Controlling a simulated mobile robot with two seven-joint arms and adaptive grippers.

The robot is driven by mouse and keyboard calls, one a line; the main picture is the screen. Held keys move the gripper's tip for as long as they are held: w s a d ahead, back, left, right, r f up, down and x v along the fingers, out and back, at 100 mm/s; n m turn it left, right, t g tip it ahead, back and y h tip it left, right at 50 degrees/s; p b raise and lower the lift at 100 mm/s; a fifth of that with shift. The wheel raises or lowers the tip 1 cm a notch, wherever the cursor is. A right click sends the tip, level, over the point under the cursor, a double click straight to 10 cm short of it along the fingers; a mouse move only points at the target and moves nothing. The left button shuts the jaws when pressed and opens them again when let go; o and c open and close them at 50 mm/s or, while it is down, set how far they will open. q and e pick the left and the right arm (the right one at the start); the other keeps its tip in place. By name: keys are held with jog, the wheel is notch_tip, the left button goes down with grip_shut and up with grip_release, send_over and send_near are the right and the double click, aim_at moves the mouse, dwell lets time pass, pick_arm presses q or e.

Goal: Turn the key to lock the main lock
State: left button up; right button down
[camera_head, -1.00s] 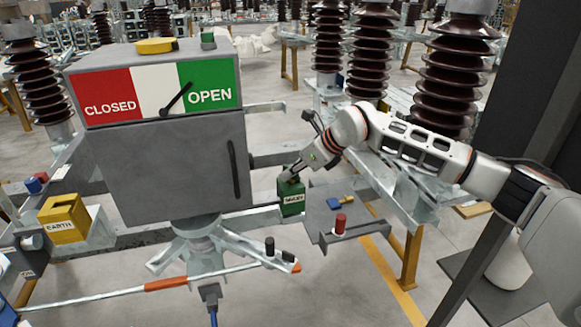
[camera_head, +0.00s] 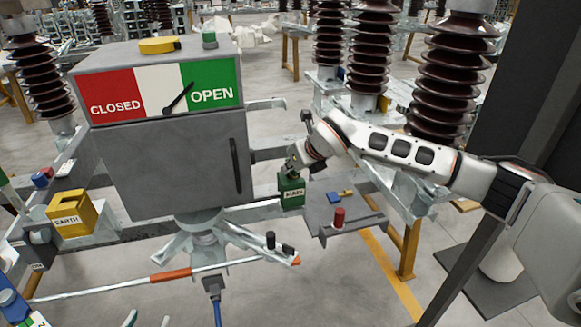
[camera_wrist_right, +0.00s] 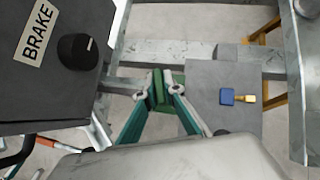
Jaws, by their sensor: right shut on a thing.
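The main lock is a green box (camera_head: 291,192) with a small label, right of the grey cabinet and by the grey shelf. Its label is too small to read surely. My right gripper (camera_head: 292,166) is at the top of this box. In the right wrist view its two teal fingers (camera_wrist_right: 157,93) are closed on a narrow green piece, apparently the key, over the green box (camera_wrist_right: 166,78). The fingers hide most of the key, so its turn angle cannot be told. My left gripper (camera_head: 148,318) shows only as two separated fingertips at the bottom edge, open.
A blue key with a brass end (camera_wrist_right: 238,97) lies on the grey shelf (camera_head: 318,213), beside a red knob (camera_head: 339,217). The cabinet's pointer (camera_head: 178,98) points toward OPEN. A yellow EARTH box (camera_head: 72,213) is at left. A black BRAKE knob (camera_wrist_right: 78,51) is close by.

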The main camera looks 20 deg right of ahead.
jog(key=shift+m+h, duration=0.6)
jog(key=shift+m, duration=0.3)
jog(key=m+h+b, duration=0.1)
jog(key=b, duration=0.2)
jog(key=shift+f, duration=0.3)
pick_arm(q)
jog(key=shift+s+f+b, duration=0.15)
jog(key=shift+f+b, duration=0.15)
jog(key=shift+f, duration=1.05)
jog(key=shift+s+f+b, duration=0.15)
jog(key=shift+f+b, duration=0.1)
jog(key=shift+f, duration=1.1)
pick_arm(e)
jog(key=shift+r+m+h, duration=0.25)
jog(key=shift+m+h, duration=0.25)
jog(key=shift+m, duration=0.3)
jog(key=shift+m+h+b, duration=0.3)
jog(key=shift+m+b, duration=0.15)
jog(key=shift+m, duration=0.05)
jog(key=shift+m+h, duration=0.5)
jog(key=shift+m, duration=0.1)
pick_arm(q)
jog(key=shift+s+f, duration=0.15)
jog(key=shift+f, duration=0.65)
pick_arm(e)
jog(key=c, duration=1.8)
grip_release()
jog(key=shift+d, duration=0.1)
jog(key=shift+c, duration=0.2)
jog(key=o, duration=0.6)
